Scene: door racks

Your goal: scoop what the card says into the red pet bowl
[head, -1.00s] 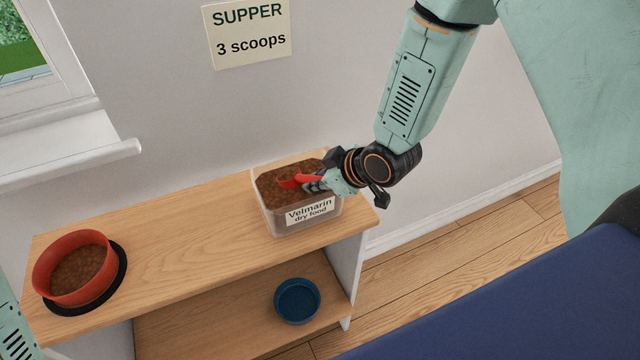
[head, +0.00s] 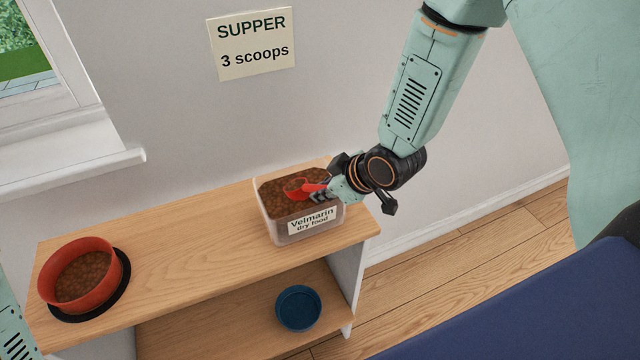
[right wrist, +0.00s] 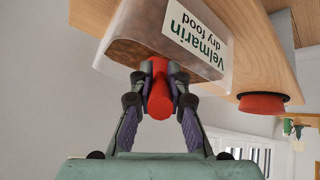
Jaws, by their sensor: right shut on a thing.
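The card (head: 252,44) on the wall reads "SUPPER 3 scoops". The red pet bowl (head: 106,284) stands at the left of the shelf top on a dark mat and holds brown kibble; it also shows in the right wrist view (right wrist: 262,105). A clear tub (head: 275,236) labelled "Velmarin dry food" stands at the right end, full of kibble. My right gripper (head: 322,194) is shut on the handle of a red scoop (head: 308,189), whose head is at the kibble surface in the tub. The handle fills the jaws in the right wrist view (right wrist: 158,92). My left gripper is out of view.
A blue bowl (head: 298,308) sits on the lower shelf below the tub. The wooden shelf top (head: 190,243) is clear between the red bowl and the tub. A window sill (head: 80,172) juts out at the left.

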